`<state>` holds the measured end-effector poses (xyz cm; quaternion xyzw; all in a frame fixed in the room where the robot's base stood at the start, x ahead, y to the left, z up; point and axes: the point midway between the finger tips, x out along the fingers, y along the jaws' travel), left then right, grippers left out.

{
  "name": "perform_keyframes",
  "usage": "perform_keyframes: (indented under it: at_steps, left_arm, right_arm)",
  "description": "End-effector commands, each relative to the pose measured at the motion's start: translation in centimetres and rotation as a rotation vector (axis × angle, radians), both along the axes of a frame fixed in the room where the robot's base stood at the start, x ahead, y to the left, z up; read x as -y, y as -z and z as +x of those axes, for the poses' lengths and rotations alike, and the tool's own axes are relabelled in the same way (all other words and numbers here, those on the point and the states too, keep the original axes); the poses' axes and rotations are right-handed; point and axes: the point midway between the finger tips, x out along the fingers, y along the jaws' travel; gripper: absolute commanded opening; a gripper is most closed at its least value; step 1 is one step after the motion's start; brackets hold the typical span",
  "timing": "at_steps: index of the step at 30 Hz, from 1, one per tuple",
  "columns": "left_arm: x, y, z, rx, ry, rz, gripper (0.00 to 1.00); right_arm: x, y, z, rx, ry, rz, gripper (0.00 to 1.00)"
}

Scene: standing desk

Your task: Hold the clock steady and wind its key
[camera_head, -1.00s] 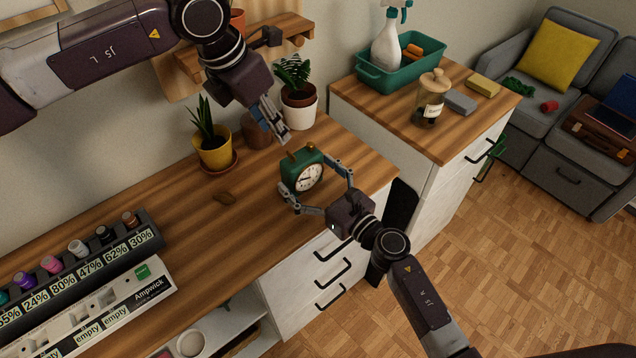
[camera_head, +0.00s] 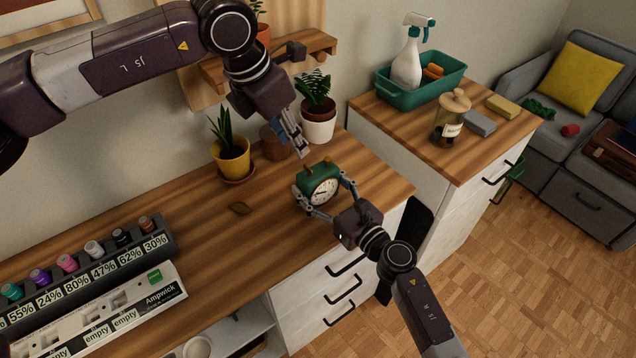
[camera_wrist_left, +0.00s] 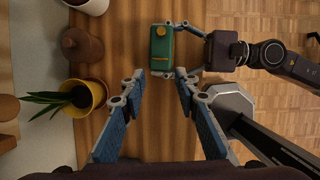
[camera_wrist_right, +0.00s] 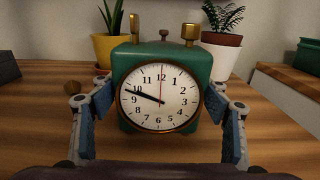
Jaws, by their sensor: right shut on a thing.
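The green clock (camera_head: 318,187) with a white dial and brass knobs on top stands upright near the front edge of the wooden desk. My right gripper (camera_head: 326,198) is shut on the clock, one finger on each side. The right wrist view shows the clock face (camera_wrist_right: 160,97) close up between the fingers. My left gripper (camera_head: 304,153) hangs open and empty above and behind the clock. In the left wrist view the clock (camera_wrist_left: 161,50) lies beyond the open fingers (camera_wrist_left: 160,76).
A yellow-potted plant (camera_head: 233,160), a brown pot (camera_head: 273,143) and a white-potted plant (camera_head: 318,126) stand behind the clock. A rack of small bottles (camera_head: 90,262) and a white Ampwick strip (camera_head: 140,305) lie at left. Desk between rack and clock is mostly clear.

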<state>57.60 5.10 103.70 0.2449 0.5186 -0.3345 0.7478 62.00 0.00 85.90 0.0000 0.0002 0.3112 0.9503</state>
Motion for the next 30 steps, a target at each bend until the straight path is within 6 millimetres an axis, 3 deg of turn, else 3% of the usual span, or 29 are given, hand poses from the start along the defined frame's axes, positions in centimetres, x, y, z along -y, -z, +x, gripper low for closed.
perform_keyframes:
  at_steps: [5, 11, 30]
  left_arm:
    - [0.2, 0.0, 0.0, -0.008, -0.028, 0.003, 0.2]
    - [1.2, 0.1, 0.0, -0.049, -0.22, 0.024, 0.2]
    - [5.1, -1.1, -0.8, -0.016, -1.224, 0.024, 0.2]
  right_arm:
    - [0.0, 0.0, 0.0, 0.0, 0.0, 0.0, 0.36]
    - [0.0, 0.0, 0.0, 0.0, 0.0, 0.0, 0.36]
    - [0.0, 0.0, 0.0, 0.0, 0.0, 0.0, 0.36]
